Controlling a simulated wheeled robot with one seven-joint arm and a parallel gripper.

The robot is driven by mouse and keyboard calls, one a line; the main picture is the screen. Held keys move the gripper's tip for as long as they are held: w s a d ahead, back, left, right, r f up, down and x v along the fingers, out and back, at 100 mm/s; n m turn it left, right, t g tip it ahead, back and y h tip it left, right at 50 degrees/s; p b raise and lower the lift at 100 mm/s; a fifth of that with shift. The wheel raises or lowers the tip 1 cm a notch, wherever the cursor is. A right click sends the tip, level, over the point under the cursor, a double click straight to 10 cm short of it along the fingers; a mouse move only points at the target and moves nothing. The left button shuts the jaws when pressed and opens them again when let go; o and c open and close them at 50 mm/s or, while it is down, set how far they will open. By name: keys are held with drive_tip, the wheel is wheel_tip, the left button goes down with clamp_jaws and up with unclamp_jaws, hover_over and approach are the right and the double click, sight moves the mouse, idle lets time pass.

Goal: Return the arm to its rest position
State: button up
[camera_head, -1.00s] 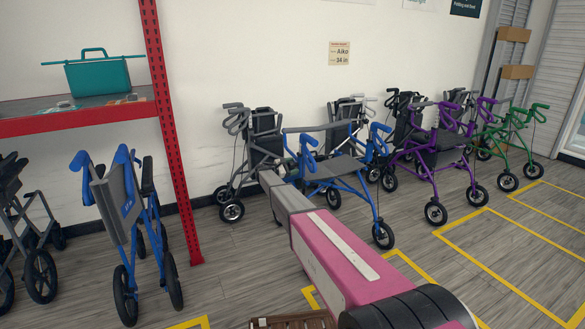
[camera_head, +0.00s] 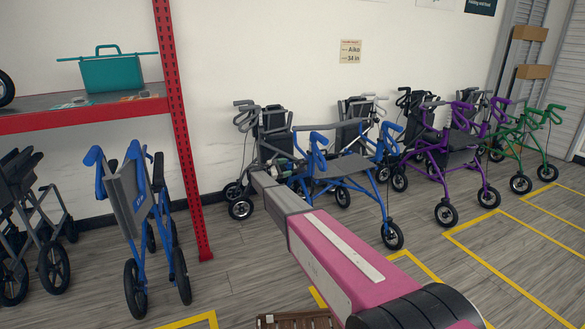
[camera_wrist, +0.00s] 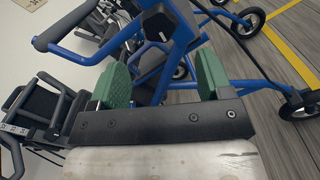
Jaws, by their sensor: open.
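My pink and grey arm (camera_head: 340,255) reaches out from the bottom right toward a row of rollators by the wall. My gripper's green fingers (camera_wrist: 162,78) are spread apart in the wrist view. A blue rollator (camera_head: 345,170) stands just beyond the end of my arm. Its blue frame and a dark round knob (camera_wrist: 157,26) show beyond and between the fingers in the wrist view. I cannot tell how near the frame is to the fingertips. Nothing is clearly held. In the head view the fingers are hard to make out against the rollators.
A grey rollator (camera_head: 262,145) stands left of the blue one; purple (camera_head: 450,150) and green (camera_head: 523,140) ones stand right. A red shelf post (camera_head: 185,130) and a folded blue transport chair (camera_head: 140,210) are at left. Open floor with yellow lines (camera_head: 500,255) lies at right.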

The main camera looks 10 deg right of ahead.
drive_tip(key=shift+s+a, duration=0.2)
drive_tip(key=shift+a, duration=0.25)
drive_tip(key=s+d+f+m+g+y, duration=0.2)
drive_tip(key=s+d+f+y, duration=0.15)
drive_tip(key=s, duration=0.65)
drive_tip(key=s+d+f+m+g+y, duration=0.1)
drive_tip(key=s+d+f+m+y, duration=0.3)
drive_tip(key=s, duration=0.6)
drive_tip(key=s+d+m+g+y, duration=0.15)
drive_tip(key=s+d, duration=0.35)
drive_tip(key=s, duration=0.5)
drive_tip(key=s+a+m+y, duration=0.2)
drive_tip(key=s+m+y, duration=0.5)
drive_tip(key=s, duration=1.7)
drive_tip(key=shift+s+a+m+g+y, duration=0.15)
drive_tip(key=shift+m+g+y, duration=0.25)
drive_tip(key=shift+y, duration=0.2)
